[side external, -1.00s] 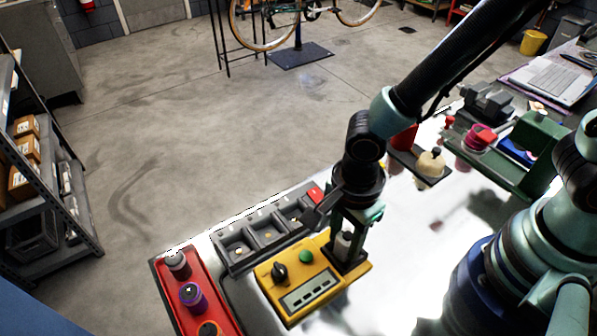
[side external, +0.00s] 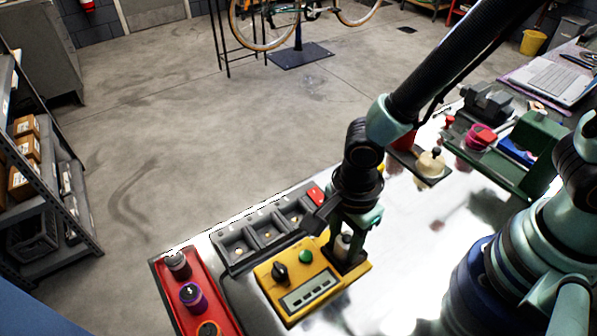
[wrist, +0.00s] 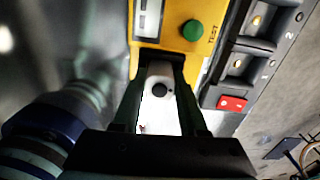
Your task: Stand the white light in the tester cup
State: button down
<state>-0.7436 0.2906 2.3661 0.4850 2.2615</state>
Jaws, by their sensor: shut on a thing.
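The white light (side external: 342,246) is upright between the fingers of my gripper (side external: 350,240), which is shut on it. In the wrist view the light (wrist: 160,88) shows as a pale body with a dark round spot, between the two fingers. The yellow tester (side external: 300,283) lies on the bench with a dark knob and a green button. Its black cup (side external: 350,264) is at the right end, directly below the light. The light's lower end is at the cup; I cannot tell how deep it sits, because the fingers and cup wall hide it.
A grey tray with several compartments (side external: 236,250) and a red button (side external: 315,195) lies behind the tester. A red tray (side external: 205,318) with several round lights is at the left. A dark stand with a cream object (side external: 430,164) is at the right. Bare bench lies right of the tester.

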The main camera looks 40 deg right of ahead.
aim_at(346, 235)
jog(key=shift+f, duration=0.1)
jog(key=c, duration=0.7)
grip_release()
jog(key=shift+c, duration=0.2)
notch_tip(346, 235, up, 11)
dwell(0.6)
jog(key=w+d+r+n+t, duration=0.2)
jog(key=d+r+n, duration=0.3)
jog(key=d+n, duration=0.3)
jog(key=w+d+r+n+t, duration=0.3)
jog(key=d+n, duration=0.6)
jog(key=d, duration=0.3)
notch_tip(346, 235, up, 3)
jog(key=shift+w+d+f+t, duration=0.15)
jog(key=shift+w+t, duration=0.15)
jog(key=shift+w, duration=0.45)
